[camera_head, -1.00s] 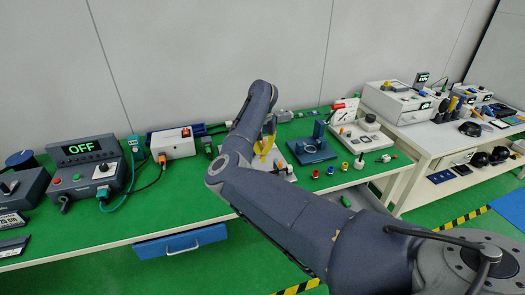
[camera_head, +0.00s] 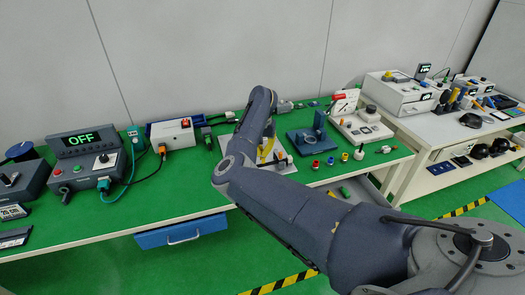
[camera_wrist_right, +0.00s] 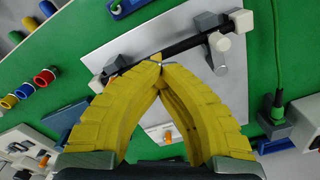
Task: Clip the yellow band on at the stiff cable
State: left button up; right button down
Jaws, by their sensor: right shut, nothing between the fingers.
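The stiff cable (camera_wrist_right: 190,45) is a straight black rod held by grey and white holders on a pale plate (camera_wrist_right: 120,50) in the wrist view. My right gripper (camera_wrist_right: 157,62) has thick yellow fingers whose tips meet, with nothing between them. The tips overlap the cable's near side in that view; I cannot tell whether they touch it. In the head view the gripper (camera_head: 266,152) is partly hidden behind my arm, over the plate. The yellow band (camera_wrist_right: 8,101) seems to be the yellow ring standing with a blue and a red one, left of the gripper. My left gripper is out of view.
The red ring (camera_head: 315,165) and blue ring (camera_head: 330,161) stand on the green bench, right of the plate. A blue stand (camera_head: 308,141) is behind them. A green connector with cable (camera_wrist_right: 276,108) lies right of the plate. A control box (camera_head: 88,165) reads OFF.

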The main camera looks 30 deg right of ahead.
aim_at(262, 158)
dwell(1.6)
jog(key=shift+f, duration=1.75)
jog(key=c, duration=2.2)
grip_release()
jog(key=c, duration=1.5)
grip_release()
notch_tip(262, 158, up, 12)
